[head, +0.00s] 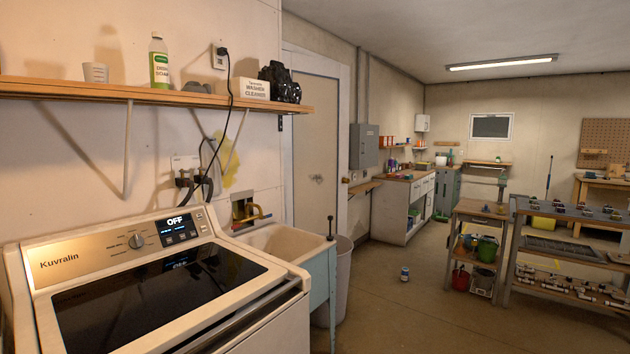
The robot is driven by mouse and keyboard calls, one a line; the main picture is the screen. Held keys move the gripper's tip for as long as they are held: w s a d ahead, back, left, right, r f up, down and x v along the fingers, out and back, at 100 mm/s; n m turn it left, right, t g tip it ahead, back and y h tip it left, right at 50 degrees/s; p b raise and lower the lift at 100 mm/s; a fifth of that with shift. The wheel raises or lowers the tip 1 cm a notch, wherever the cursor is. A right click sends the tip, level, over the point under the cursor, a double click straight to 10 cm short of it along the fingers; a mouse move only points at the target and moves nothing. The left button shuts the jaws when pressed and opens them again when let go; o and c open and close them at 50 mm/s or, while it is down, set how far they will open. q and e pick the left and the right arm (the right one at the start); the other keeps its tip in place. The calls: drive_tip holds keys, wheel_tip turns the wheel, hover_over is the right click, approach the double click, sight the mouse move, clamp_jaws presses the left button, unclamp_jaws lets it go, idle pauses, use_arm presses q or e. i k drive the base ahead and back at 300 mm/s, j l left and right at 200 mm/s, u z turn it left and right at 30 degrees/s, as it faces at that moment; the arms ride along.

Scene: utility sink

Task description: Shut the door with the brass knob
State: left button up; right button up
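A plain beige door (315,130) stands in a pale frame on the left wall, beyond the utility sink (275,240). Small metal hardware (316,178) shows on its face at mid height. A small brownish, knob-like spot (345,180) shows at the right edge of the frame; I cannot tell whether it is the brass knob. I cannot tell whether the door is fully shut or slightly ajar. Its lower part is hidden behind the sink and a grey bin. Neither of my grippers is in view.
A washing machine (160,280) fills the near left, below a wooden shelf (130,93). A grey bin (344,275) stands beside the sink. A small can (404,274) is on the floor. Racks (560,245) stand at right; the middle floor is mostly clear.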

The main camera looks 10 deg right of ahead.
sight(316, 144)
drive_tip(key=i+l+z, duration=0.4)
drive_tip(key=i, duration=0.35)
drive_tip(key=i+z, duration=0.4)
drive_tip(key=i, duration=3.05)
drive_tip(key=i+l+u, duration=0.15)
drive_tip(key=i+u, duration=0.15)
drive_tip(key=i, duration=0.15)
drive_tip(key=i+l+u, duration=0.65)
drive_tip(key=i, duration=0.25)
